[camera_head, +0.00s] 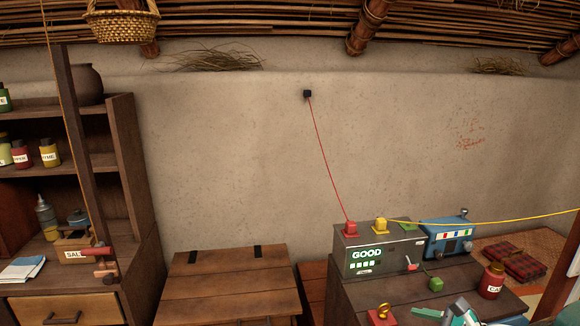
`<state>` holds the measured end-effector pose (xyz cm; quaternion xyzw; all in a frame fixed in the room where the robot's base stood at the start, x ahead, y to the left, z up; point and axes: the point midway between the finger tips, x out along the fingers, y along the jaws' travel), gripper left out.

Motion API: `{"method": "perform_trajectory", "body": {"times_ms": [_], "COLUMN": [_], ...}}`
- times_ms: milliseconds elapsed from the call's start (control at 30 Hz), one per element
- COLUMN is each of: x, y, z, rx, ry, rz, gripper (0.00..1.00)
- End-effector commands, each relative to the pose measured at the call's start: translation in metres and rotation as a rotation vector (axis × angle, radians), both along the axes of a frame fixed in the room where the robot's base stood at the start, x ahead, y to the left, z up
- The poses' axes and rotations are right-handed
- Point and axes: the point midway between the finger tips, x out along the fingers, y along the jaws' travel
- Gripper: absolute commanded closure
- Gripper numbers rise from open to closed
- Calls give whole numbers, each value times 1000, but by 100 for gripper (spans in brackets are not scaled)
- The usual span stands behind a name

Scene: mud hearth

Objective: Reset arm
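What looks like my gripper (458,311), in grey, white and teal, shows at the bottom edge right of centre. It is cut off by the frame, and I cannot tell whether its fingers are open or shut. It appears in front of the dark wooden bench (400,290). On that bench stands a metal box (376,261) with a lit display reading "GOOD". A red plug (351,229) and a yellow plug (381,225) sit on its top.
A red cable (322,150) runs up to a black wall fitting (307,94); a yellow cable (500,221) stretches right. A blue device (446,237), red jar (491,281) and green object (436,284) are on the bench. A wooden chest (225,285) and shelf (120,140) stand left.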

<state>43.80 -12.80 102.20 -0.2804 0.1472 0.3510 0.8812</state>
Motion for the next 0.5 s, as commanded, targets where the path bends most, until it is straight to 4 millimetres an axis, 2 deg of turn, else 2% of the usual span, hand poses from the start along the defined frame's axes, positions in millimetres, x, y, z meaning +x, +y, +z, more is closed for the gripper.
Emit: {"method": "perform_trajectory", "body": {"times_ms": [33, 100, 200, 333, 500], "x": [-7, -21, -47, -81, -119], "y": [25, 56, 92, 121, 135], "z": [9, 17, 25, 35, 50], "rx": [-86, -223, -435, -719, -1114], "ry": [-13, -29, -60, -122, -230], "rz": [107, 265, 493, 772, 1097], "gripper": [53, 53, 53, 53, 53]}}
